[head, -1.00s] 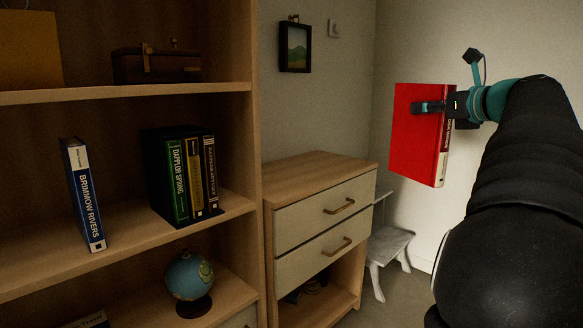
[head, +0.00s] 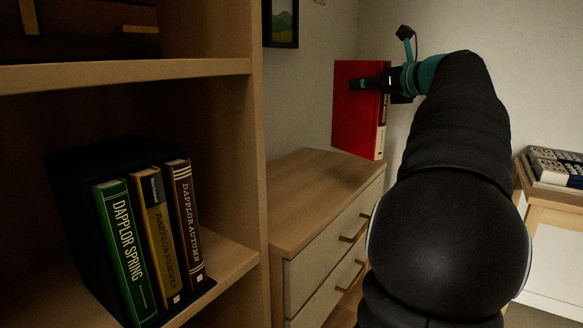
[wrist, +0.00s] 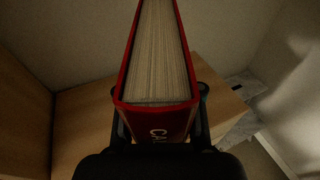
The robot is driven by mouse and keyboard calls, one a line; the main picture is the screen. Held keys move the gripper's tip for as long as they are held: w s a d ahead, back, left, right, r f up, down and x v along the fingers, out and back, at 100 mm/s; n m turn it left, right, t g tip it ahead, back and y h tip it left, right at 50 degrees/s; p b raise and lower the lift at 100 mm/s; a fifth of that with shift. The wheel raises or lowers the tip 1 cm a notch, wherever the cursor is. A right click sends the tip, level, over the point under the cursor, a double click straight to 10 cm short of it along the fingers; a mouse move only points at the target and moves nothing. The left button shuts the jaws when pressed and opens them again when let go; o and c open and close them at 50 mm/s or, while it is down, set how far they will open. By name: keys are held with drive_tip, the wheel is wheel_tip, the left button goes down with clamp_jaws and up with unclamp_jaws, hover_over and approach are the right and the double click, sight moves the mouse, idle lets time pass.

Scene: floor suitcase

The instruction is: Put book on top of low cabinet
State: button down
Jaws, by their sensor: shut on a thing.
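A red book (head: 353,110) is held upright in my gripper (head: 370,84), in the air beyond and above the far right end of the low cabinet. My gripper is shut on the book, with a finger across its red cover. In the wrist view the book (wrist: 158,60) shows its page edges between the fingers. The low cabinet (head: 310,185) has a bare wooden top and pale drawers with brass handles. Its top (wrist: 85,115) also shows below the book in the wrist view. The book is apart from the top as far as I can see.
A framed picture (head: 281,22) hangs above the cabinet. A wooden table (head: 555,215) with stacked items stands at right.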

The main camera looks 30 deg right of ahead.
sight(353, 126)
drive_tip(key=w+a+f+b, duration=0.2)
drive_tip(key=w+a+f, duration=0.2)
drive_tip(key=w+f, duration=0.6)
drive_tip(key=shift+w+a+f+b, duration=0.2)
drive_tip(key=shift+w+f+b, duration=0.15)
drive_tip(key=shift+w, duration=0.1)
drive_tip(key=shift+f, duration=0.1)
drive_tip(key=c, duration=0.7)
unclamp_jaws()
drive_tip(key=shift+f, duration=0.1)
drive_tip(key=shift+c, duration=0.2)
drive_tip(key=s, duration=0.4)
drive_tip(key=s+r, duration=0.1)
drive_tip(key=s, duration=0.3)
drive_tip(key=s+r, duration=0.1)
drive_tip(key=s, duration=0.3)
